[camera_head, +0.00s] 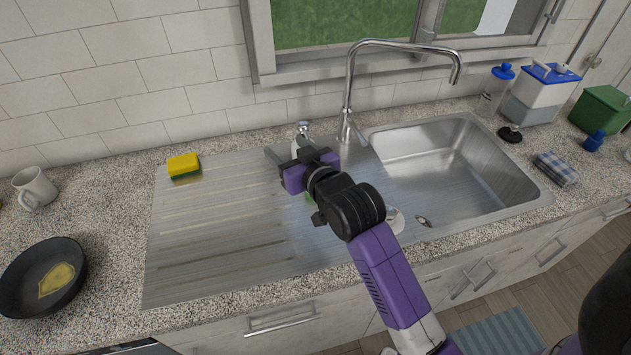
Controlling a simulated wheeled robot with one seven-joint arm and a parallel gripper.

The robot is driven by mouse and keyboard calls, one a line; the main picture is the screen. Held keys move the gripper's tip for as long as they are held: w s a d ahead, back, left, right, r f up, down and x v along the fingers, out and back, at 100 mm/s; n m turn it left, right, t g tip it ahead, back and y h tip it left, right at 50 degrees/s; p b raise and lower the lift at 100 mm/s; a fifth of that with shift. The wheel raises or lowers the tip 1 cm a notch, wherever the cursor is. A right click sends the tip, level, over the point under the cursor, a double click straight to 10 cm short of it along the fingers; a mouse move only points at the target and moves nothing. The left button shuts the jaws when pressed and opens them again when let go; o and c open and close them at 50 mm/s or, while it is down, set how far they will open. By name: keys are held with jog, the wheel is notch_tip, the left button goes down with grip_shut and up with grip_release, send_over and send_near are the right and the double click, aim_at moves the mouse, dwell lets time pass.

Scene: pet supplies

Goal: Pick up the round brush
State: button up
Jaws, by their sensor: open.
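My gripper (287,151) is open over the back of the steel drainboard, left of the tap, with its fingers pointing toward the wall. A small whitish object (296,147) shows between or just behind the fingers; I cannot tell which, or what it is. A low, dark, round object with a knob (510,133) sits on the counter behind the sink's right corner, well apart from my gripper. It may be the round brush, but it is too small to be sure. A round whitish item (396,220) and a green bit (309,197) are partly hidden by my arm.
The tall tap (349,95) stands close right of my gripper, beside the empty sink basin (440,170). A yellow sponge (183,165) lies on the drainboard's left. A mug (35,188) and pan (42,278) stand left. A blue-lidded container (540,92) and folded cloth (556,168) are right.

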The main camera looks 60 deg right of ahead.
jog(key=w+d+r+m+g, duration=0.25)
jog(key=d+g, duration=0.25)
jog(key=d, duration=0.4)
jog(key=s+a+f+g+y+p, duration=0.1)
jog(key=s+a+f+g+y, duration=0.35)
jog(key=s+f, duration=0.3)
jog(key=shift+n+g+h, duration=0.25)
jog(key=shift+g, duration=0.2)
jog(key=shift+d+p+x, duration=0.2)
jog(key=shift+p+x, duration=0.25)
jog(key=shift+x, duration=1.6)
jog(key=shift+d+p+x, duration=0.25)
jog(key=shift+p+x, duration=0.15)
jog(key=shift+x, duration=1.65)
jog(key=shift+r, duration=0.15)
grip_shut()
